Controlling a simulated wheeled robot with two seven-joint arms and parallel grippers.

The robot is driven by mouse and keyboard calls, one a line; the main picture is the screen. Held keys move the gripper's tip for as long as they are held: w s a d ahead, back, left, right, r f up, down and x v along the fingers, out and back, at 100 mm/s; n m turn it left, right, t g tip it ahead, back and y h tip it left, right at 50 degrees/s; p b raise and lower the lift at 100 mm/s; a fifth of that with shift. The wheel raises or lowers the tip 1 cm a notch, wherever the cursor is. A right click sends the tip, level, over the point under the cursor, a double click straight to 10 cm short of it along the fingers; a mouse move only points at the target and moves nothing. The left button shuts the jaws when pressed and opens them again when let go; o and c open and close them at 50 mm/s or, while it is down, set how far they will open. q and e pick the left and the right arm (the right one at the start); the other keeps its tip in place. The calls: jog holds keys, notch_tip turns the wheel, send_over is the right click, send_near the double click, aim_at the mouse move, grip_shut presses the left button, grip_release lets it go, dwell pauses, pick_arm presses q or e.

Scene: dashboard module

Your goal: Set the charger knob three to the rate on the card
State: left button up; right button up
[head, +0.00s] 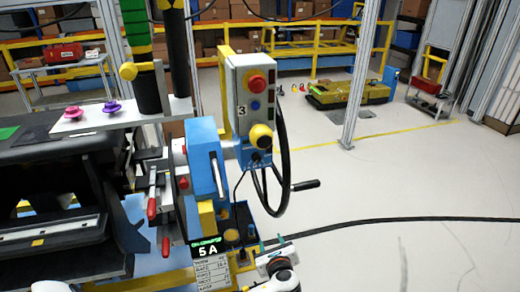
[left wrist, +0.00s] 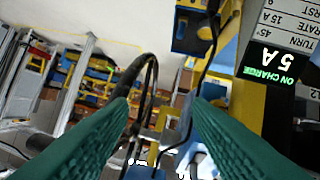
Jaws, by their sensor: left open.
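A grey control box (head: 250,95) marked 3 carries a red button, a blue button and a yellow knob (head: 260,137). Low in the head view, a dark display (head: 208,249) reads ON CHARGE 5 A; it appears upside down in the left wrist view (left wrist: 270,72). A white card (head: 214,270) with rows of text is below it; part of the card (left wrist: 295,22) shows TURN, RATE, 45° and 15 A. My left gripper (head: 271,242) is open and empty, right of the display.
Red-handled clamps (head: 152,208) are further left. The floor at right is mostly clear, with a black cable across it.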

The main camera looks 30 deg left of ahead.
aim_at(258, 160)
pick_arm(q)
notch_tip(258, 160, up, 22)
jog(key=m+t+y+p, duration=0.1)
jog(key=y+p, duration=0.2)
jog(key=y, duration=0.2)
jog(key=shift+m, duration=0.3)
jog(key=p+x, duration=0.1)
jog(key=x, duration=0.9)
jog(key=shift+w+a+f+p, duration=0.1)
jog(key=shift+w+a+p, duration=0.15)
jog(key=shift+p, duration=0.1)
jog(key=shift+w+a+f, duration=0.1)
jog(key=shift+w+a, duration=0.4)
jog(key=shift+a, duration=0.05)
pick_arm(e)
notch_tip(258, 160, up, 6)
jog(key=shift+d, duration=0.25)
pick_arm(q)
jog(key=shift+c, duration=0.3)
pick_arm(e)
jog(key=shift+r, duration=0.1)
pick_arm(q)
jog(key=c, duration=0.9)
